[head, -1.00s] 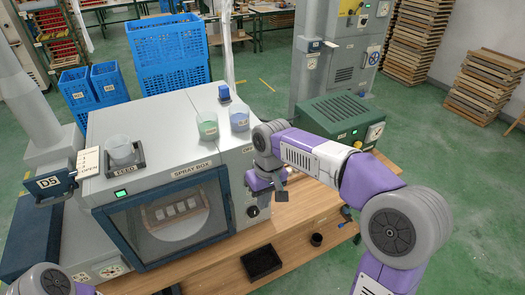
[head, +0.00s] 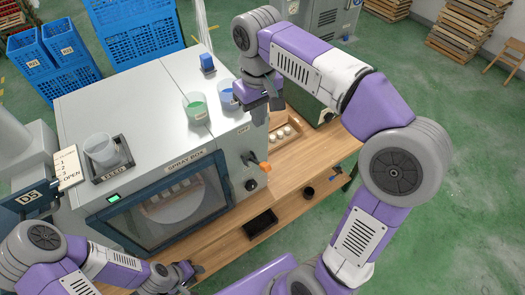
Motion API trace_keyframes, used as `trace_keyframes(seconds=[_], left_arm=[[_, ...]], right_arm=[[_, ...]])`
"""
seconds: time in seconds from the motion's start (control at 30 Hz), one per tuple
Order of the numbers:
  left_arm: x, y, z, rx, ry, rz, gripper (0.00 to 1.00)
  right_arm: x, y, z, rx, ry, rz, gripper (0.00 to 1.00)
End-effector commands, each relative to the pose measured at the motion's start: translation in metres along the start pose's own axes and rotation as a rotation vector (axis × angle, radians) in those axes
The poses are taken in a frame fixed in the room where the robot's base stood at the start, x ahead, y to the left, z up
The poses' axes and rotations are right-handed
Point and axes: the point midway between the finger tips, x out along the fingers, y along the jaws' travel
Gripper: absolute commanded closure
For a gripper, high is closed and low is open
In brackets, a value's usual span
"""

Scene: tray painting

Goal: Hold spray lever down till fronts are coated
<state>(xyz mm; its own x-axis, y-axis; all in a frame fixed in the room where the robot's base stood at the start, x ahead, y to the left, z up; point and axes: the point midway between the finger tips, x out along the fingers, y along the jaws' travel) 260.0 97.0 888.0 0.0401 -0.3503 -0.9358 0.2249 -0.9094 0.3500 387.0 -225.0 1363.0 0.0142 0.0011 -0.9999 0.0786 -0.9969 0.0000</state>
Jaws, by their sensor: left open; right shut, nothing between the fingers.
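The spray box (head: 75,120) stands on the wooden table, its dark-framed window shut. Pale fronts (head: 172,190) in a row show dimly through the glass; their coating cannot be told. The spray lever (head: 262,165), with an orange tip, sticks out from the box's right side. My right gripper (head: 267,108) is shut and empty above and behind the lever, apart from it, near the box's right top edge. My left gripper (head: 190,270) is open and empty, low in front of the box.
A feed cup (head: 100,148) sits in a holder on the box top. A green cup (head: 196,108) and a blue cup (head: 228,93) stand near my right gripper. A tray of round pieces (head: 292,137) lies behind. A black bin (head: 260,222) is on the table front.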

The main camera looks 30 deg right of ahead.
Motion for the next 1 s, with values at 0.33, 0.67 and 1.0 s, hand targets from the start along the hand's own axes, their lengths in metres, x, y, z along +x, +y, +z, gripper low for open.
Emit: trace_keyframes(seconds=[0.33, 0.67, 1.0], left_arm=[[0.008, -0.003, -0.001, 0.0, 0.001, 0.0, 0.57], [0.012, -0.004, -0.001, 0.0, 0.001, 0.0, 0.57], [0.013, -0.005, -0.001, 0.0, 0.001, 0.0, 0.57]], right_arm=[[0.054, 0.001, 0.001, 0.0, -0.006, 0.0, 1.0], [0.113, 0.001, 0.011, 0.002, -0.002, 0.001, 1.0], [0.131, 0.0, 0.025, 0.001, -0.001, 0.0, 1.0]])
